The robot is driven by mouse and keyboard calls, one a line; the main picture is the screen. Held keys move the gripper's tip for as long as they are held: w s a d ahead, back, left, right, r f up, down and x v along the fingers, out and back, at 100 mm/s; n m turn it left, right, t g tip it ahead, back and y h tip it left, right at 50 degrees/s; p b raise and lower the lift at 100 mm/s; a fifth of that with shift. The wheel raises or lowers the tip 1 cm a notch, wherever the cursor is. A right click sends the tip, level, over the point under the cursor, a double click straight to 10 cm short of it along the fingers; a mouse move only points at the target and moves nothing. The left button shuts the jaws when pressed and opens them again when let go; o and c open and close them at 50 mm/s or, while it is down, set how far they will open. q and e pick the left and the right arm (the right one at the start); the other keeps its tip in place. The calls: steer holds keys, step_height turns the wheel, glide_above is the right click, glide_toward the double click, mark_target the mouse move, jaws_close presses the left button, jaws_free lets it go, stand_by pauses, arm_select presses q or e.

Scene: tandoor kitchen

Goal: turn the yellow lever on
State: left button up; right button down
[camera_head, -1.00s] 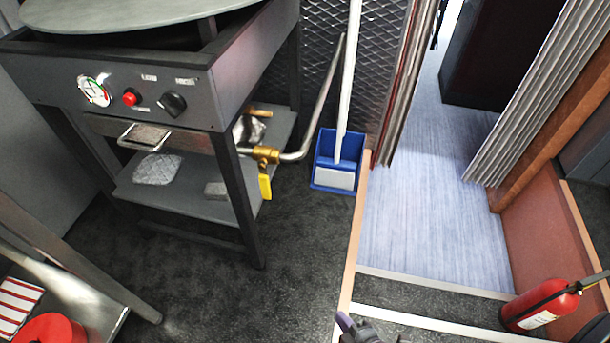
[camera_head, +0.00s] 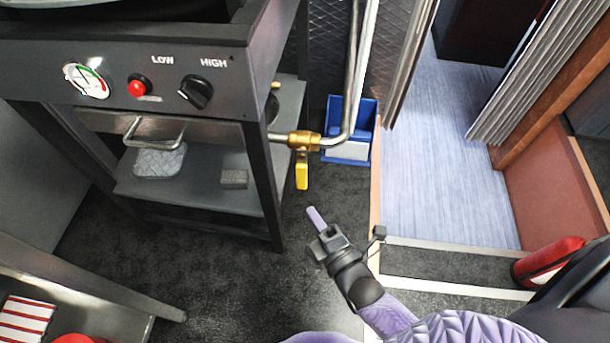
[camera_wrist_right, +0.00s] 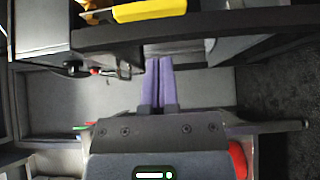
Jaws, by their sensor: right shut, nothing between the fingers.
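The yellow lever (camera_head: 302,176) hangs straight down from a brass valve (camera_head: 304,141) on the metal gas pipe, at the right side of the dark stove. My right gripper (camera_head: 316,217) is shut and empty, just below and slightly right of the lever's lower end in the head view, apart from it. In the right wrist view the lever (camera_wrist_right: 150,10) shows at the top edge, beyond the two closed purple fingers (camera_wrist_right: 158,84). My left gripper is not in view.
The stove (camera_head: 190,70) has a gauge, a red button and a knob on its front. A red fire extinguisher (camera_head: 548,260) is at the right by the step. Dark floor lies open below the lever.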

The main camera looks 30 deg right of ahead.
mark_target(302, 171)
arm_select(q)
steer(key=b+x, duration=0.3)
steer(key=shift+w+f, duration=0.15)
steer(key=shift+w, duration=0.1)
arm_select(e)
steer(key=w, duration=0.8)
steer(key=shift+w+a, duration=0.2)
steer(key=shift+a, duration=0.15)
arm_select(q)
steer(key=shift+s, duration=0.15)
